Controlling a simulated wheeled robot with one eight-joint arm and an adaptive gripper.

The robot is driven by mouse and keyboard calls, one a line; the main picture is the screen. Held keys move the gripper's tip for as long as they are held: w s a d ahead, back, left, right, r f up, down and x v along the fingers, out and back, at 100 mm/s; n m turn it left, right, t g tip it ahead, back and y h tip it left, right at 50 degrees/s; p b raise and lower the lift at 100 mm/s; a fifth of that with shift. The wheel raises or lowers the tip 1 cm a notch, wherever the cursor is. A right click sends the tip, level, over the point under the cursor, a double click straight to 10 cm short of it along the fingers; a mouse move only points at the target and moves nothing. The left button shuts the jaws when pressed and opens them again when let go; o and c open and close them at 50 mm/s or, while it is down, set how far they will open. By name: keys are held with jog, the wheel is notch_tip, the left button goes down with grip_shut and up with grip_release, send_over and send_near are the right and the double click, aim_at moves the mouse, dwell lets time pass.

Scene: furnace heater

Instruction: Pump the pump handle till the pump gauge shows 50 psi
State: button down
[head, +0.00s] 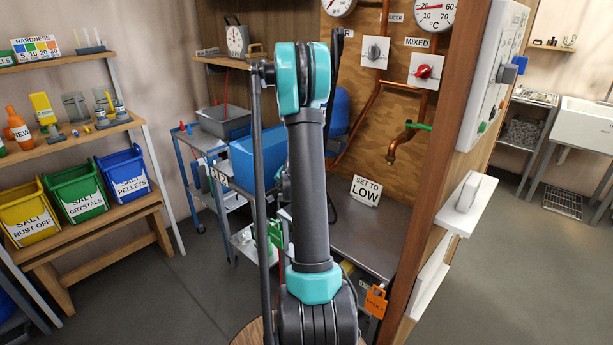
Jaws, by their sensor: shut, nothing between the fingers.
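No pump handle can be picked out for certain. My grey and teal arm rises through the middle of the head view and bends over at the top. It hides much of the blue cart and what lies behind it. My gripper is not visible; the arm may be covering it.
A blue cart (196,172) with bins stands behind my arm. The wooden panel (346,75) has gauges, knobs and copper pipes. A wooden post (445,190) stands close on the right. Shelves with salt bins (126,175) are left. Floor (165,300) is free at lower left.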

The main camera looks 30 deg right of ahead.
jog(key=shift+r, duration=0.2)
jog(key=shift+r, duration=2.85)
jog(key=s+r+n+g+y, duration=0.2)
jog(key=s+r+n+y, duration=0.1)
jog(key=n, duration=1)
jog(key=shift+s+d+r+n+g, duration=0.4)
jog(key=shift+s+d+r, duration=0.05)
jog(key=shift+r, duration=0.85)
